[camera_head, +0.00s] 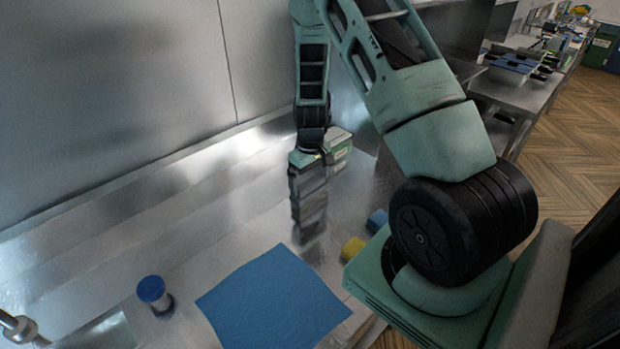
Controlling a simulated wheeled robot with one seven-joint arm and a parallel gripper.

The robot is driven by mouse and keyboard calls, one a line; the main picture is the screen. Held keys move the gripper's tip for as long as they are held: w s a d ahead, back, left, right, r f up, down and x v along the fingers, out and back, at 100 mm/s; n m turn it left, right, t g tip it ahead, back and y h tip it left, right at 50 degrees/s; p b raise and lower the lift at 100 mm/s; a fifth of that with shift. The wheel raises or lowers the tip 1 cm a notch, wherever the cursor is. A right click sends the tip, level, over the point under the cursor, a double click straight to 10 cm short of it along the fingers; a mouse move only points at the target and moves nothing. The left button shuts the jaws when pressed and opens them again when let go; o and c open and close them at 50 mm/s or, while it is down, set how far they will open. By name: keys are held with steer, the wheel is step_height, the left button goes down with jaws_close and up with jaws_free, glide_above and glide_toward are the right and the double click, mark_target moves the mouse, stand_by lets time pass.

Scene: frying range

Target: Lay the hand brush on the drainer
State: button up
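I cannot make out a hand brush in this view. My arm reaches over the steel worktop (185,235), and my gripper (308,200) points down at its middle. The dark fingers blend with their reflection in the steel, so I cannot tell whether they are open, shut or holding something. No drainer can be told apart for sure; the steel at lower left, near a tap (17,327) and what looks like a sink edge (105,328), is partly cut off by the frame.
A blue cloth or mat (275,303) lies flat at the front. A blue-topped container (153,291) stands left of it. A small yellow block (353,250) and a blue block (377,220) sit beside my arm. A steel wall (110,90) rises behind. The left worktop is mostly clear.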

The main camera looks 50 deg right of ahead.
mark_target(310, 182)
step_height(310, 182, up, 12)
steer(key=b, duration=0.3)
steer(key=s+a+r+n+y, duration=0.1)
steer(key=a+r, duration=0.1)
steer(key=a, duration=0.6)
steer(key=a+r+n, duration=0.1)
steer(key=a+r, duration=0.1)
steer(key=a, duration=0.6)
steer(key=s+a+r+n, duration=0.1)
steer(key=s+a+n, duration=0.2)
steer(key=s+a, duration=0.7)
steer(key=s+a+r+n, duration=0.2)
steer(key=s+a+n, duration=0.1)
steer(key=s+a, duration=0.7)
steer(key=shift+s+r, duration=0.25)
steer(key=shift+s, duration=0.45)
